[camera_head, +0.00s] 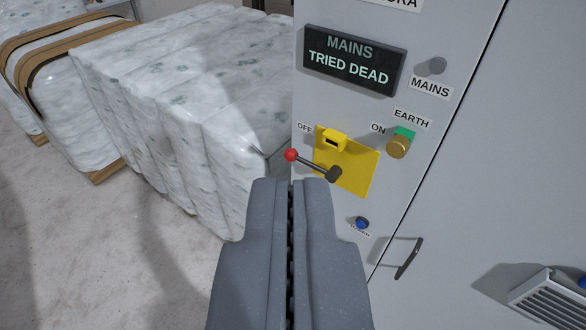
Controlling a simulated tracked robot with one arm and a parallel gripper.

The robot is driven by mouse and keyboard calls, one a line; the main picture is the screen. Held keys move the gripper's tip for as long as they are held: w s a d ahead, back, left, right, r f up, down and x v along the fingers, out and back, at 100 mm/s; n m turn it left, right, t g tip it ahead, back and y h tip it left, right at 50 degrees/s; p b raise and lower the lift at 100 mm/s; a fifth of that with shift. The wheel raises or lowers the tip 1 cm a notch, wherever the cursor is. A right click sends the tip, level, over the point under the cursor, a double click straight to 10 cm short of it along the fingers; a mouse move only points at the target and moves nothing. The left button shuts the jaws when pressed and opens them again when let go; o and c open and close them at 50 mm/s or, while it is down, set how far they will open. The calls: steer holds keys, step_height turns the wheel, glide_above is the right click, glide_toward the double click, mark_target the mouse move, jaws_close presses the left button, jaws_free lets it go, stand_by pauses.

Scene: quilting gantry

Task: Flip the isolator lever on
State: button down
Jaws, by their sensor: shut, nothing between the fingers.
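The isolator lever (313,165) has a dark pivot, a thin rod and a red ball tip. It sits on a yellow plate (362,168) on the grey cabinet front. The red tip points left, toward the side with the "OFF" label (304,127). The "ON" label (378,129) is on the right of the plate. A yellow block with a dark slot (334,140) is at the plate's top. My gripper (291,183) is shut and empty, with its fingertips just below the red tip in the picture. I cannot tell whether they touch the lever.
A dark display (355,60) reads "MAINS TRIED DEAD". A brass knob (398,147) under the "EARTH" label, a blue button (362,223) and a door handle (409,258) are on the cabinet. Wrapped bales (180,85) stand at left. Bare floor (100,250) lies at lower left.

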steer(key=w+d+f+n+t+p, duration=0.1)
steer(key=w+f+n+t, duration=0.15)
steer(key=w+f, duration=0.9)
steer(key=w+f+n+t, duration=0.1)
steer(key=w+f+n, duration=0.2)
steer(key=w+f, duration=0.85)
steer(key=n+t+p, duration=0.2)
steer(key=n+t, duration=0.3)
steer(key=n, duration=0.2)
glide_toward(309, 164)
steer(key=s+a+f, duration=0.3)
steer(key=s+f, duration=0.1)
steer(key=s, duration=0.1)
steer(key=shift+w+f+g+y, duration=0.15)
steer(key=shift+w+g+y, duration=0.1)
steer(key=shift+y, duration=0.15)
steer(key=p+x, duration=0.1)
steer(key=x, duration=1.3)
